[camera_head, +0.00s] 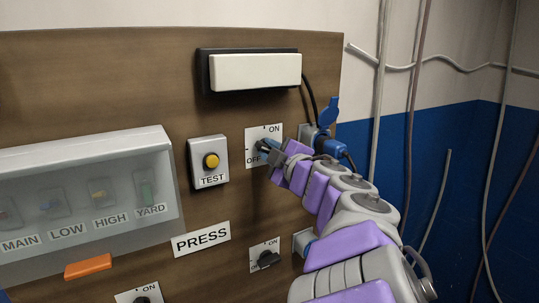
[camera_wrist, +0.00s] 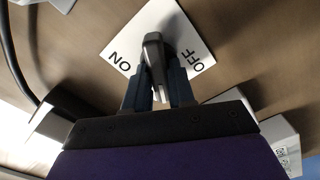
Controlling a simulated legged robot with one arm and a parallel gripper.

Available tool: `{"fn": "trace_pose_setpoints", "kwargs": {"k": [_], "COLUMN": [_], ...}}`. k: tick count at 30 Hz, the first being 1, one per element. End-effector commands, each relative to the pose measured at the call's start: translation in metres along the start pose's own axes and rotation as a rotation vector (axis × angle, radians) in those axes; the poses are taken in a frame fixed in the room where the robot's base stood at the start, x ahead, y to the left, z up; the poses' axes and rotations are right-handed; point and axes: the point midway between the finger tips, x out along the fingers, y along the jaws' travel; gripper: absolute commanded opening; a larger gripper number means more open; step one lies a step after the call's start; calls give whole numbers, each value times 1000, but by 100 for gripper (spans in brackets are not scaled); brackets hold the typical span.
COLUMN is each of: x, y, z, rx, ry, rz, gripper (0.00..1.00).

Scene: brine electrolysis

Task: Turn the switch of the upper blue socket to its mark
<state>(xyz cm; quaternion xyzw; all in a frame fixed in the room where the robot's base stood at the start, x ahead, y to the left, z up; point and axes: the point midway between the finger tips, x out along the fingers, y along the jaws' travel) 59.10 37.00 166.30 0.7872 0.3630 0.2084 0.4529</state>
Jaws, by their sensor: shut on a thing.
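The upper switch sits on a white ON/OFF plate (camera_head: 277,133) on the wooden board, beside the upper blue socket (camera_head: 328,116). My gripper (camera_head: 266,148) is at this switch and largely hides its handle in the head view. In the wrist view my gripper (camera_wrist: 159,88) has its two dark blue fingers on either side of the grey switch handle (camera_wrist: 154,50), shut on it. The plate (camera_wrist: 125,43) shows ON at its left and OFF at its right there. The exact angle of the handle against the marks is hard to tell.
A TEST box with a yellow button (camera_head: 211,161) is left of the switch. A white lamp (camera_head: 256,71) is above it, with a black cable (camera_head: 311,95). A second switch (camera_head: 267,259) is below. A clear-covered panel (camera_head: 90,150) and orange handle (camera_head: 88,266) are at left.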

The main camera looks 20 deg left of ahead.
Motion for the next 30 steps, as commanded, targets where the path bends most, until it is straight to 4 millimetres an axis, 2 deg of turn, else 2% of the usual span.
{"fn": "trace_pose_setpoints", "kwargs": {"k": [15, 30], "x": [5, 10], "y": [-10, -13], "z": [2, 4], "rx": [-415, -542], "ry": [1, -1], "rz": [-9, -14], "gripper": [0, 0]}}
